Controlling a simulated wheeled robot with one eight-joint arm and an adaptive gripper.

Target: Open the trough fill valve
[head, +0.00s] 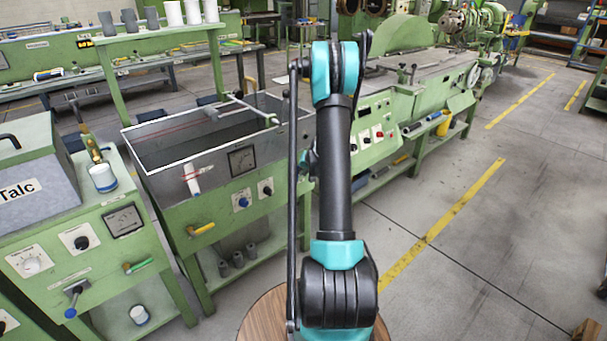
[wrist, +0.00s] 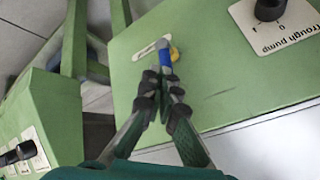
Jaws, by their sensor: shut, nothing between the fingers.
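In the wrist view, a small lever with a blue end (wrist: 166,58) and a yellow part beside it sits on a green panel (wrist: 215,85), next to a small white label too blurred to read. I cannot confirm from the label that it is the trough fill valve. My gripper (wrist: 164,80) is shut and empty, its fingertips right at the blue end; I cannot tell whether they touch. In the head view, the open trough (head: 215,135) stands left of my arm, which hides its right end and the gripper. A yellow-handled lever (head: 201,230) shows low on its front.
A black trough pump knob (wrist: 268,9) is on the same panel. Another green cabinet with black knobs (wrist: 22,152) is at lower left. The talc machine (head: 35,185) stands left of the trough, a long green machine (head: 420,85) to the right.

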